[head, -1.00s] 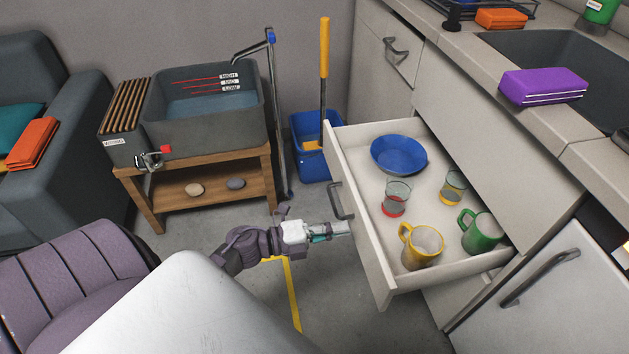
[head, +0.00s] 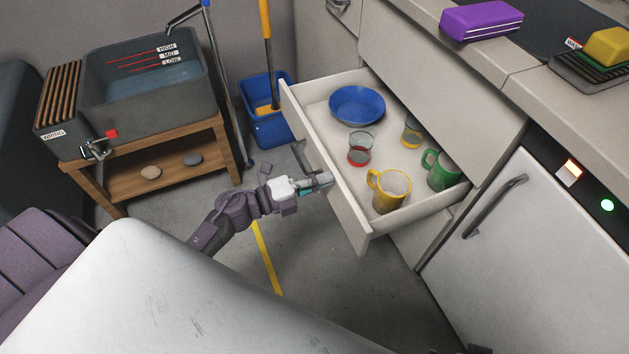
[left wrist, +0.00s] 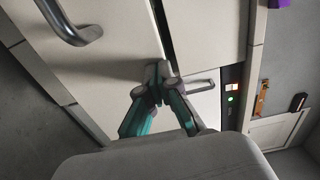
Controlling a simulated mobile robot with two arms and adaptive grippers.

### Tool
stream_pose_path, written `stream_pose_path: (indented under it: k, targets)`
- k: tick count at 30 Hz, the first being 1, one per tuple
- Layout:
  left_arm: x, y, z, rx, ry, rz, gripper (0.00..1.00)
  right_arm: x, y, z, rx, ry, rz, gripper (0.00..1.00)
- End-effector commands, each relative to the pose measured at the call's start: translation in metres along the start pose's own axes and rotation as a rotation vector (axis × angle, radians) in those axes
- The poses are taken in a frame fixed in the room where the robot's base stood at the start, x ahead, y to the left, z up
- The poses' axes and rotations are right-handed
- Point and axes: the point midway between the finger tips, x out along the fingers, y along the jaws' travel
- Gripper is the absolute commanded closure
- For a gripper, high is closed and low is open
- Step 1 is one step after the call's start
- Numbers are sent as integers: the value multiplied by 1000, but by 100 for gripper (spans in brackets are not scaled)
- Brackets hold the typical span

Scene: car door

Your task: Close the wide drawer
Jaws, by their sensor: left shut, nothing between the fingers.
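The wide drawer (head: 345,205) is pulled out from the pale cabinet. It holds a blue plate (head: 357,103), a glass with a red base (head: 361,149), a yellow-based glass (head: 411,131), a yellow mug (head: 389,190) and a green mug (head: 440,171). Its dark handle (head: 305,158) is on the front panel. My left gripper (head: 329,181) is shut and empty, its tips at the outside of the drawer front, below the handle in the picture. It shows shut in the left wrist view (left wrist: 161,80), against a pale panel; I cannot tell whether it touches.
A white appliance door with a handle (head: 494,208) is right of the drawer. A wooden stand (head: 200,178) with a grey basin and a blue bucket (head: 268,128) stand at the left. The grey floor (head: 345,290) in front of the drawer is clear.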

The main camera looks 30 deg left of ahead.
Motion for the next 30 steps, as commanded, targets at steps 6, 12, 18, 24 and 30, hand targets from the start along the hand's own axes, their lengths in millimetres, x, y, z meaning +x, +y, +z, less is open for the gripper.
stream_pose_path:
  k: [6, 12, 18, 24, 30]
  targets:
    - [52, -2, 0, 2, 2, -5, 100, 8, 0, 4, -1, -10, 0, 5]
    - [108, -1, 0, 3, 1, -4, 100, -5, 0, -3, -5, 7, 1, 5]
    - [164, 1, 0, 3, 2, -4, 100, -40, 2, -4, -1, 29, 4, 5]
    - [212, 2, 0, 2, 0, -3, 100, -48, 2, 2, 1, 29, 6, 5]
    - [243, 2, 0, 2, 1, -2, 100, -36, 1, 3, 1, 38, 5, 5]
